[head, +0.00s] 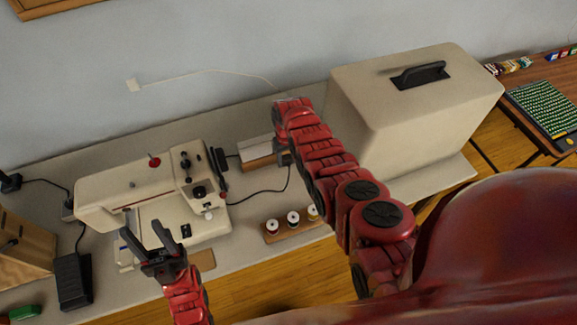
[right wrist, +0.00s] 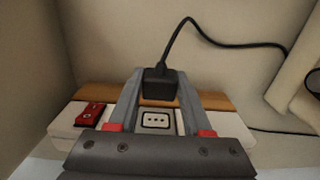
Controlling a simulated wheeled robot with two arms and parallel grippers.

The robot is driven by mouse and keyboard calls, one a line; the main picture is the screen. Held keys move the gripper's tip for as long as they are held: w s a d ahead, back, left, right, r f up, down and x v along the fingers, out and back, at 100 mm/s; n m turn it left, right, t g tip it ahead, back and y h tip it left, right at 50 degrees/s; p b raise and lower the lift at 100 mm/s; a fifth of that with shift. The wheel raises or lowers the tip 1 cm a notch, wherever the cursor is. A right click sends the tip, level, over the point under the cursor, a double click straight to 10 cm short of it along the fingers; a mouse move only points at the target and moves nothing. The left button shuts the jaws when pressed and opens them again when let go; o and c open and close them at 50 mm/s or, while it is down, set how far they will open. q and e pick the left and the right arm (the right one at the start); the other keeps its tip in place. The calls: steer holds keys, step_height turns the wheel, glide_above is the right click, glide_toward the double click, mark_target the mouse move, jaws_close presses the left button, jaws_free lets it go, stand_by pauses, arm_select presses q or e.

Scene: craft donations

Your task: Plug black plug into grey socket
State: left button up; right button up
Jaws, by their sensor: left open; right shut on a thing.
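The black plug (right wrist: 160,86) is between the fingers of my right gripper (right wrist: 157,80), which is shut on it, in the right wrist view. Its black cord rises and runs off to the right. A three-hole socket (right wrist: 156,120) with a dark outline shows on a pale block, just below the plug in that picture. Whether the plug touches the block cannot be told. In the head view my right gripper (head: 284,153) is at the block (head: 262,152), and the plug is hidden. My left gripper (head: 143,234) is open and empty in front of the sewing machine (head: 130,195).
A red switch (right wrist: 90,113) is on the block, left of the socket. A large beige case (head: 400,125) stands right of my right arm. A thread rack (head: 292,226) with spools is in front, and a black pedal (head: 73,281) lies at left.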

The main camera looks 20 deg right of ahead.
steer(key=shift+w+f+b, duration=0.15)
steer(key=shift+w+b, duration=1.3)
steer(key=shift+b, duration=1.35)
steer(key=shift+w+r+b, duration=0.15)
steer(key=shift+r+b, duration=0.05)
steer(key=shift+b, duration=0.1)
steer(key=shift+w+b, duration=0.1)
steer(key=shift+b, duration=0.25)
steer(key=shift+w+b, duration=0.6)
steer(key=shift+b, duration=1.55)
stand_by(0.7)
steer(key=o, duration=1.3)
steer(key=shift+c, duration=0.2)
steer(key=shift+r, duration=0.1)
